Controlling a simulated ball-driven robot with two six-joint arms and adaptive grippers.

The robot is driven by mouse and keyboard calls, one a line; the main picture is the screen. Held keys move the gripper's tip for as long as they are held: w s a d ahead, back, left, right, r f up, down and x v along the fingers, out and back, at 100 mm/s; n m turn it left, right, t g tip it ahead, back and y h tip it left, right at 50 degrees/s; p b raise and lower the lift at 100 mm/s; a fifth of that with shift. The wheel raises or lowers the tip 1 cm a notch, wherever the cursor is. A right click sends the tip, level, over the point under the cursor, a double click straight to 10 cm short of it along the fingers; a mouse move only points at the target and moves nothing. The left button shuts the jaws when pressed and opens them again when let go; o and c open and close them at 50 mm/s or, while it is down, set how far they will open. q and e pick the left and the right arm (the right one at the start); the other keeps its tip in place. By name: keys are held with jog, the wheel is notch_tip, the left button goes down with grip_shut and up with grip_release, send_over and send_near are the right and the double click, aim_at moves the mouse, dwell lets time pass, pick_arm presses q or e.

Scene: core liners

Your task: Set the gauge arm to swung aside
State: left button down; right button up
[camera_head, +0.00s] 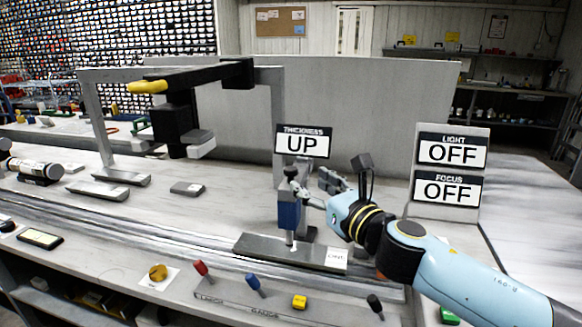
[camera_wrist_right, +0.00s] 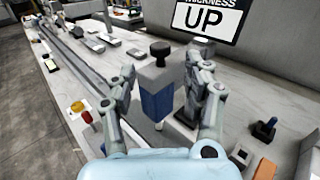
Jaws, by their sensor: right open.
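The thickness gauge's blue-and-grey head (camera_head: 289,213) stands over the right part of a grey base plate (camera_head: 265,248), under a sign reading THICKNESS UP (camera_head: 302,141). In the right wrist view the head (camera_wrist_right: 157,100) has a grey upper part, a blue lower part, a black knob (camera_wrist_right: 160,52) on top and a thin tip below. My right gripper (camera_head: 303,190) is open at the gauge, its fingers (camera_wrist_right: 163,68) on either side of the head. Whether they touch it is unclear. The gauge's post is partly hidden by the gripper. My left gripper is out of view.
Signs reading LIGHT OFF (camera_head: 451,152) and FOCUS OFF (camera_head: 447,188) stand at the right. A metal frame with a black arm and yellow handle (camera_head: 147,87) stands at the left. Red (camera_head: 201,268), blue (camera_head: 253,283) and black (camera_head: 375,305) levers line the bench front.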

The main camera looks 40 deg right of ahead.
aim_at(294, 173)
jog(key=w, duration=0.8)
jog(key=shift+w+d+p, duration=0.35)
jog(key=shift+p, duration=0.05)
jog(key=shift+c, duration=0.2)
grip_shut()
jog(key=shift+f, duration=0.1)
